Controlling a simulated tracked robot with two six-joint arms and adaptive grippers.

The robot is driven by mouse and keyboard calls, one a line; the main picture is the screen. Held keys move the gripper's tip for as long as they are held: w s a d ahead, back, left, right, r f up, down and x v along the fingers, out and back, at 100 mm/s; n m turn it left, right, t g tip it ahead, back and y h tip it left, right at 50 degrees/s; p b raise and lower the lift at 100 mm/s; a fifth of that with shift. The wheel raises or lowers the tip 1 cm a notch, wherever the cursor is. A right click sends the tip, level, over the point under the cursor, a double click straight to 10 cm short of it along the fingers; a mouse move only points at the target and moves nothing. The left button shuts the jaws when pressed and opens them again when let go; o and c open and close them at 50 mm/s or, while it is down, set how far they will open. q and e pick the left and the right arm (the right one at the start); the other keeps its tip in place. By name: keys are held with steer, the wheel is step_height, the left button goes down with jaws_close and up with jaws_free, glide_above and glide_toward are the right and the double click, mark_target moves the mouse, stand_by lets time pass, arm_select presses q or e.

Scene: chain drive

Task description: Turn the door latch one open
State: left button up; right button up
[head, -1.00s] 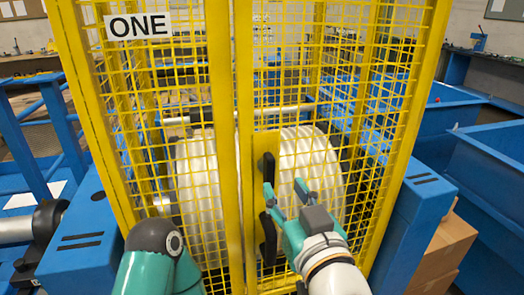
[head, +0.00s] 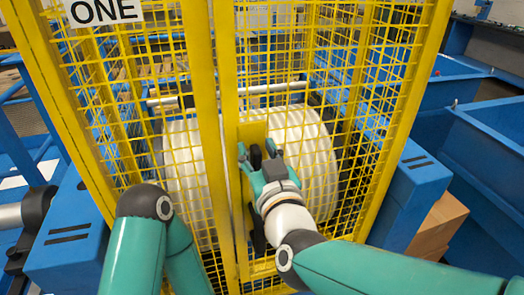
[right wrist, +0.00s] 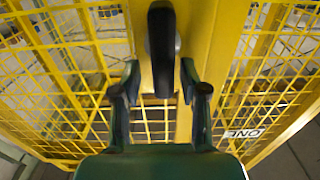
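The door latch handle (right wrist: 161,48) is a black bar on a yellow plate on the cage door. It stands upright in the right wrist view and is mostly behind my gripper in the head view (head: 256,157). My right gripper (right wrist: 161,82) is open, with one finger on each side of the handle's lower part; a gap shows on both sides. The gripper also shows at the plate in the head view (head: 258,152). The label "ONE" (head: 103,10) is on the cage at top left. My left arm is at lower left in the head view; its gripper is not visible.
The yellow mesh cage (head: 203,85) encloses large white rollers (head: 190,150). A second black part (head: 257,232) is on the door below the latch. Blue bins (head: 485,150) and cardboard boxes (head: 440,222) stand to the right.

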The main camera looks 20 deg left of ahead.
steer(key=shift+a, duration=0.15)
jaws_close()
steer(key=shift+d, duration=0.3)
steer(key=shift+s+a, duration=0.1)
steer(key=shift+a, duration=0.05)
steer(key=m+b, duration=0.2)
steer(key=shift+d+f+b, duration=0.1)
steer(key=shift+d+b, duration=0.1)
steer(key=shift+b, duration=0.2)
steer(key=m+b, duration=0.2)
steer(key=b, duration=0.1)
steer(key=w+d+m+b, duration=0.1)
steer(key=m, duration=0.1)
steer(key=shift+f+b, duration=0.15)
steer(key=shift+b, duration=0.15)
steer(key=m+b, duration=0.2)
steer(key=m, duration=0.1)
steer(key=shift+w+d+f, duration=0.1)
steer(key=shift+d+f, duration=0.05)
steer(key=shift+f, duration=0.05)
steer(key=shift+w+d+f+m+b, duration=0.1)
steer(key=shift+f+m+b, duration=0.2)
steer(key=shift+m+b, duration=1)
steer(key=shift+w+d+f+m+b, duration=0.2)
steer(key=shift+m+b, duration=0.65)
steer(key=shift+m, duration=0.9)
steer(key=shift+s+d+f+m+b, duration=0.1)
steer(key=shift+f+m+b, duration=0.25)
steer(key=shift+m+b, duration=0.95)
steer(key=shift+m, duration=0.35)
